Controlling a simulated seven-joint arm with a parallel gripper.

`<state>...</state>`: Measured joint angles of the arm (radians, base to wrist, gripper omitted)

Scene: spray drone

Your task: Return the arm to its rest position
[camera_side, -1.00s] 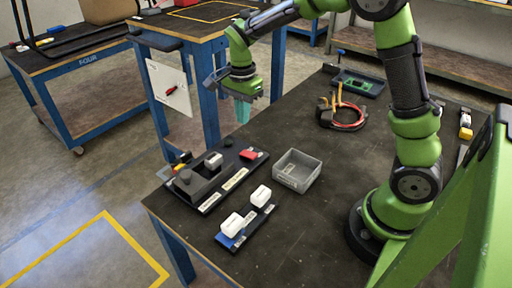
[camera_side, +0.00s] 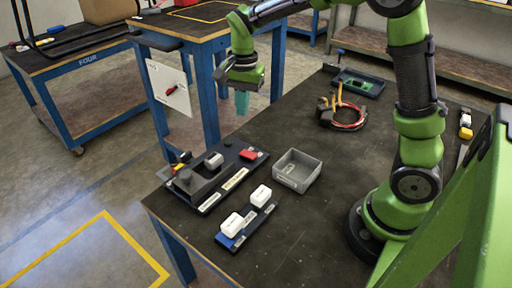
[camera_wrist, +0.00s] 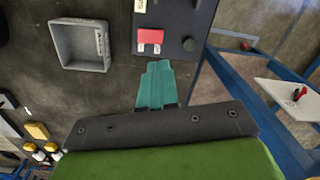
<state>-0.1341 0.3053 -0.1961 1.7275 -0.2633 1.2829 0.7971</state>
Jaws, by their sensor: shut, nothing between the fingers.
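My green arm reaches over the dark workbench (camera_side: 310,228) from its right side. My gripper (camera_side: 242,103) has teal fingers that point down, high above the bench's far left edge, clear of everything. In the wrist view the teal fingers (camera_wrist: 155,85) are together with nothing between them. The fingertips appear just below the red block in that view, but the gripper is well above it.
A dark fixture board (camera_side: 205,185) with a red block (camera_side: 248,153) and a white block (camera_side: 213,161) lies at the front left. A grey bin (camera_side: 298,170) stands beside it. White blocks sit on a small rack (camera_side: 247,226). Pliers and red cable (camera_side: 345,117) lie behind.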

